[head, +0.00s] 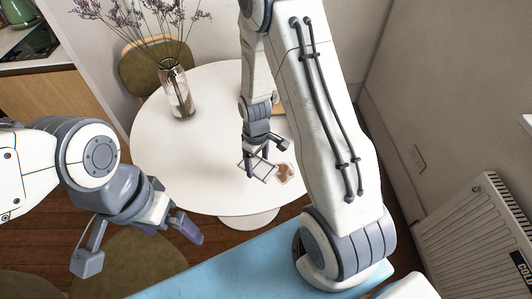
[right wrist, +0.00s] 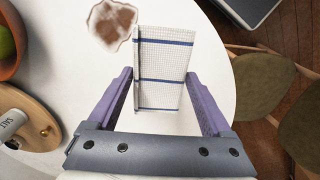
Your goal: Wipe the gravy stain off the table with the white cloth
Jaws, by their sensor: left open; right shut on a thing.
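The round white table (head: 215,180) holds a brown gravy stain (head: 284,172) near its right side. The stain also shows at the top of the right wrist view (right wrist: 112,23). My right gripper (head: 264,158) is shut on the white cloth (head: 261,170), beside the stain. In the right wrist view the cloth (right wrist: 163,80) is white with blue lines and spans between the fingers. Its upper left edge lies close to the stain; I cannot tell whether the cloth touches the table. My left gripper (head: 140,247) is open and empty, at the lower left, away from the stain.
A glass vase (head: 177,92) with dried purple flowers stands at the table's back left. The right wrist view shows a bowl (right wrist: 10,35) with green fruit and a wooden board (right wrist: 35,120) with a salt shaker (right wrist: 14,128). Chairs (right wrist: 262,85) stand around the table.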

